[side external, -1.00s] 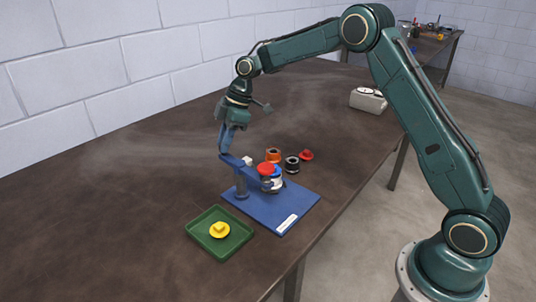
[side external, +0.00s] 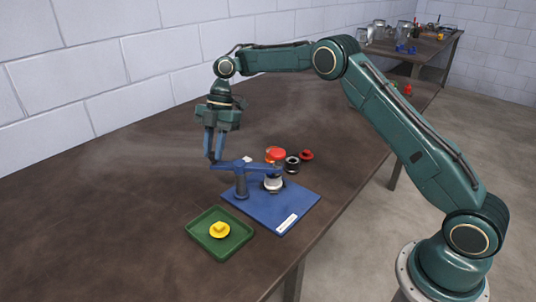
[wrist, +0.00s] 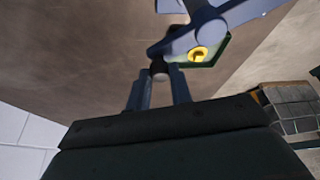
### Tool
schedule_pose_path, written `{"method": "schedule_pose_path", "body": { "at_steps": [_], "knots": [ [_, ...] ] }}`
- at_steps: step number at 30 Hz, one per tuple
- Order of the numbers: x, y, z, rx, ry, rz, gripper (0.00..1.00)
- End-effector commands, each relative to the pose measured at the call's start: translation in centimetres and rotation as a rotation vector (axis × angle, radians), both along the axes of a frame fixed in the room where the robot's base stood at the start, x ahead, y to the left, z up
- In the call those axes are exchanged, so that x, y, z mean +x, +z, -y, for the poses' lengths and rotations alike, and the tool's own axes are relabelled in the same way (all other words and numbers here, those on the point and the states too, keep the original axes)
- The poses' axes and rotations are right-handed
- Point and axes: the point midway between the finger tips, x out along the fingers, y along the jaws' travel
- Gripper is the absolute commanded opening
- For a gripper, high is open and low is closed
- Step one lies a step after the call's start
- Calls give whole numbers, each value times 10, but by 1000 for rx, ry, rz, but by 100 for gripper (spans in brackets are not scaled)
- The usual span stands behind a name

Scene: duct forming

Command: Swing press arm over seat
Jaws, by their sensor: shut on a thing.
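The blue press arm (side external: 226,167) is mounted on a post (side external: 241,182) on the blue base plate (side external: 285,208). My gripper (side external: 213,158), fingers pointing down, is shut on the handle at the arm's left end. In the wrist view, the dark handle tip (wrist: 159,71) sits between the fingertips, with the arm (wrist: 185,40) running to the upper right.
A green tray (side external: 203,243) holding a yellow part (side external: 219,230) stands in front of the plate. A black ring part (side external: 292,165) and a red part (side external: 306,155) lie behind it, and an orange part is partly hidden there. The table's left side is clear.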

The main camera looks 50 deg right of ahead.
Motion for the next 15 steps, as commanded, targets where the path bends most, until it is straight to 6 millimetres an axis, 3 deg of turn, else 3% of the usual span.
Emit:
{"method": "schedule_pose_path", "body": {
  "at_steps": [15],
  "knots": [
    [-4, 0, -8, 1, 118, 1, 0]
  ]
}}
